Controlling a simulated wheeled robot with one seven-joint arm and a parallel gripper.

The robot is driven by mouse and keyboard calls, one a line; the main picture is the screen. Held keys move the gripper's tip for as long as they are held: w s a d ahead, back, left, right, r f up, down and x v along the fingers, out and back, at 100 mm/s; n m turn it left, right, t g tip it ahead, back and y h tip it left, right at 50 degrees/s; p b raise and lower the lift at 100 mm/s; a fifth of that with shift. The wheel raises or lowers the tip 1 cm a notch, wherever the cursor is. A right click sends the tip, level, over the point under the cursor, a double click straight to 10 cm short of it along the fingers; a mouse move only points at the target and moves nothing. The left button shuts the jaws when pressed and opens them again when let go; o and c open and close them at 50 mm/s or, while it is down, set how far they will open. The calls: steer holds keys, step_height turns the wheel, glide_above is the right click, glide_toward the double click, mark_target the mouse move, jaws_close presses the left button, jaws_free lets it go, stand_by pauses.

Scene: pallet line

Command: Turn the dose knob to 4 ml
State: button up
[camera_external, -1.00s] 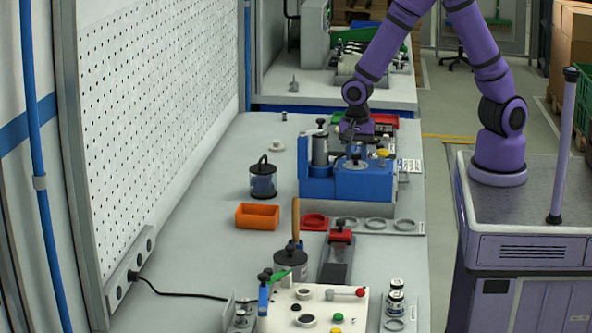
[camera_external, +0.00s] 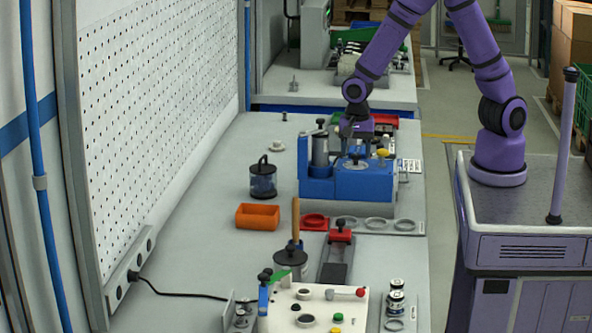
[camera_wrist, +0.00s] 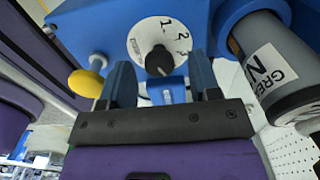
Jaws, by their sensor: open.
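My gripper (camera_wrist: 160,80) is open in the wrist view, with one blue finger on each side below the knob. The fingers look apart from it.
A grey cylinder (camera_wrist: 270,70) with a label stands right of the dial, and a yellow knob (camera_wrist: 86,82) sticks out at left. An orange bin (camera_external: 257,217) and a dark-lidded jar (camera_external: 263,180) stand left of the machine. The bench (camera_external: 200,230) is clear further left.

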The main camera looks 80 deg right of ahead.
mark_target(356, 154)
step_height(356, 154, up, 10)
stand_by(0.5)
steer(key=shift+r, duration=0.15)
steer(key=s+d+r+n+t, duration=0.2)
steer(key=s+d+r+n, duration=0.2)
steer(key=s+r+n, duration=0.4)
steer(key=s+d+r+n+t, duration=0.3)
steer(key=s+r+n, duration=0.6)
steer(key=s, duration=0.6)
steer(key=shift+s+d+n, duration=0.15)
steer(key=shift+d+n, duration=0.35)
steer(key=shift+d, duration=0.35)
